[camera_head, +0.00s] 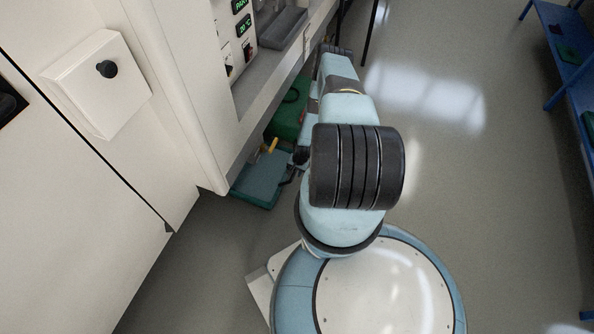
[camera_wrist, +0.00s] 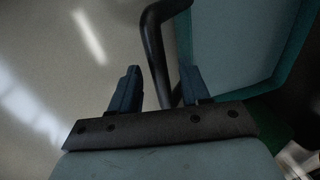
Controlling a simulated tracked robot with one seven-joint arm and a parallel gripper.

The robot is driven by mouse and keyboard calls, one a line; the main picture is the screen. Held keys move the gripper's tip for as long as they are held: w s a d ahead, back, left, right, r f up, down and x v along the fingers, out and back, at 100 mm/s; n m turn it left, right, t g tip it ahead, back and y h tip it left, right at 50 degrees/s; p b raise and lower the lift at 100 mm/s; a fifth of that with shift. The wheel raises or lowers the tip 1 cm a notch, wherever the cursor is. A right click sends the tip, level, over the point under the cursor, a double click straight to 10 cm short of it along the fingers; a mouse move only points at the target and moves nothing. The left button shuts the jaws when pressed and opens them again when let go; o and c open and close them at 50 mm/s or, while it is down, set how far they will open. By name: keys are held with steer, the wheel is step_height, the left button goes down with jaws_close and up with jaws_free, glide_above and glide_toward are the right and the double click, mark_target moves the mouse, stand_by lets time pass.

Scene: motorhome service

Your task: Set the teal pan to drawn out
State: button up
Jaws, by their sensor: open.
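The teal pan (camera_head: 262,180) sits low at the foot of the cabinet, left of my arm in the head view. In the wrist view its flat teal face and darker rim (camera_wrist: 235,45) fill the top right. A black bar handle (camera_wrist: 156,50) stands out from the pan and bends down between my fingers. My gripper (camera_wrist: 160,88) is open, with its two dark blue fingers on either side of the bar. The bar is nearer the right finger; I cannot tell whether they touch. In the head view my arm hides most of the gripper.
A green container (camera_head: 288,118) stands behind the pan under the counter, and a yellow lever (camera_head: 270,146) stands near the pan's back edge. The white cabinet wall (camera_head: 100,200) is close on the left. Open floor (camera_head: 480,190) lies to the right, with a blue bench (camera_head: 570,50) beyond.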

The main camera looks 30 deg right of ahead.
steer(key=shift+c, duration=0.3)
jaws_close()
